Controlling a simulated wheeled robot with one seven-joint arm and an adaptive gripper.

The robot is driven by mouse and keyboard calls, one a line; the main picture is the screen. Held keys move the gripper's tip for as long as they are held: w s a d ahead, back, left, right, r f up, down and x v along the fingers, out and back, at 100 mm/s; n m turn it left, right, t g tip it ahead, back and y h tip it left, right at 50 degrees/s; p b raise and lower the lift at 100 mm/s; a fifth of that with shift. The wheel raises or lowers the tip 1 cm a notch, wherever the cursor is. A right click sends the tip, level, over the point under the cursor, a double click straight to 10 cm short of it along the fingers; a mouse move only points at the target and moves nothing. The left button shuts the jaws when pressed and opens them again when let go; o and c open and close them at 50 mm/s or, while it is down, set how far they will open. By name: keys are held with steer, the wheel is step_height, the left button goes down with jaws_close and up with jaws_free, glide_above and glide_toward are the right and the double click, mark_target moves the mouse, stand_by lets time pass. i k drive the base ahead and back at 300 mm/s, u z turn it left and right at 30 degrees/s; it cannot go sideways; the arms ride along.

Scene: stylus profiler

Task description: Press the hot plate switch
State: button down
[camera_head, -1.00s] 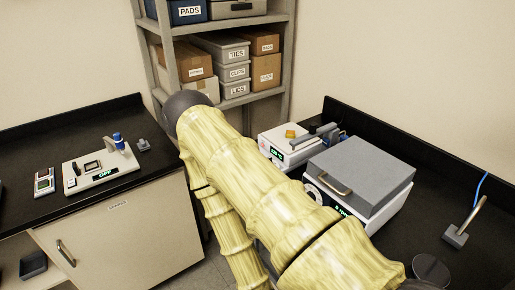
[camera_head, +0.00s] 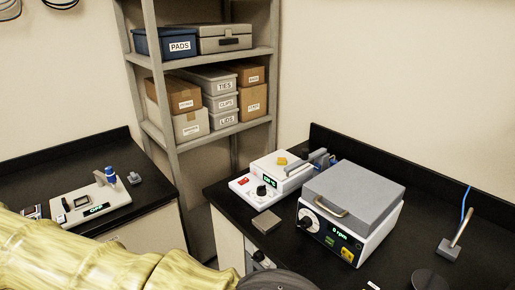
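The small white unit with a green-lit display (camera_head: 269,181), which looks like the hot plate, stands on the right-hand black bench. Its front panel has a red switch (camera_head: 243,182) and a black knob (camera_head: 261,190). The display's reading is too small to be sure of. A small yellow piece (camera_head: 282,161) sits on its top. The red switch is in plain view, with nothing in front of it. My gripper is not in view; only my yellow arm shows, low at the left and bottom.
A larger white unit with a grey lid (camera_head: 353,190) and "0 rpm" display stands right of the hot plate. A small grey block (camera_head: 266,221) lies in front. A white device showing "OFF" (camera_head: 91,206) is on the left bench. Shelves (camera_head: 160,130) with boxes stand behind.

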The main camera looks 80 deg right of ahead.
mark_target(246, 179)
steer(key=i, duration=1)
steer(key=z, duration=3.3)
